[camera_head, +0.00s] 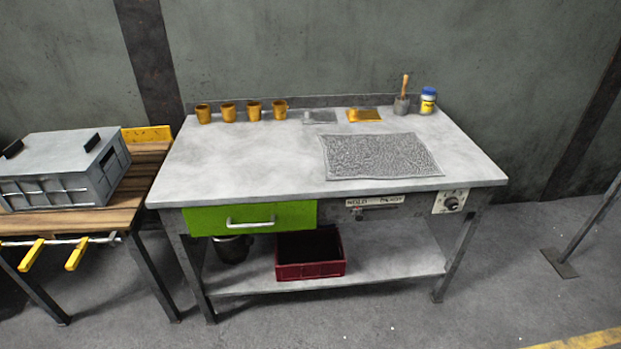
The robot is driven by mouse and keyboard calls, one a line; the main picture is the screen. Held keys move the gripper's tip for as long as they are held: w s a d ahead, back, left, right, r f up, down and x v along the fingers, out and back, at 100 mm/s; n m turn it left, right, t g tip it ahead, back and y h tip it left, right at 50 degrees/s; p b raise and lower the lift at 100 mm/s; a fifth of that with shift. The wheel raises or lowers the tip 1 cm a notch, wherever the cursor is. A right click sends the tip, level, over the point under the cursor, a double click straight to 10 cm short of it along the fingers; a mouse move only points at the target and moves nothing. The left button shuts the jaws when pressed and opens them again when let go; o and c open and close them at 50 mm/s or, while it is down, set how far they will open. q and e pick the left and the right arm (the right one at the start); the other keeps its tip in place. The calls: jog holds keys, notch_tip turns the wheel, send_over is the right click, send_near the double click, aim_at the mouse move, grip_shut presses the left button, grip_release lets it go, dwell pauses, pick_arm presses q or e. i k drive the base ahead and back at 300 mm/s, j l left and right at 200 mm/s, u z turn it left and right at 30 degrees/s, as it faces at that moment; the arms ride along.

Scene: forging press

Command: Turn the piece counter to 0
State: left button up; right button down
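A dial (452,204) with a dark round knob on a pale plate sits at the right end of the workbench's front edge. It looks like the piece counter. Marks ring the knob, but they are too small to read, so I cannot tell which number it points to. Neither of my grippers is in view, and nothing covers the dial.
The grey workbench (250,170) carries several yellow cups, a textured mat (380,156), a brush pot and a jar (428,101). Its front has a green drawer (290,214). A red crate (310,270) sits below. Floor in front is clear.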

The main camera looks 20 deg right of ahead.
aim_at(452, 203)
jog(key=z, duration=1.6)
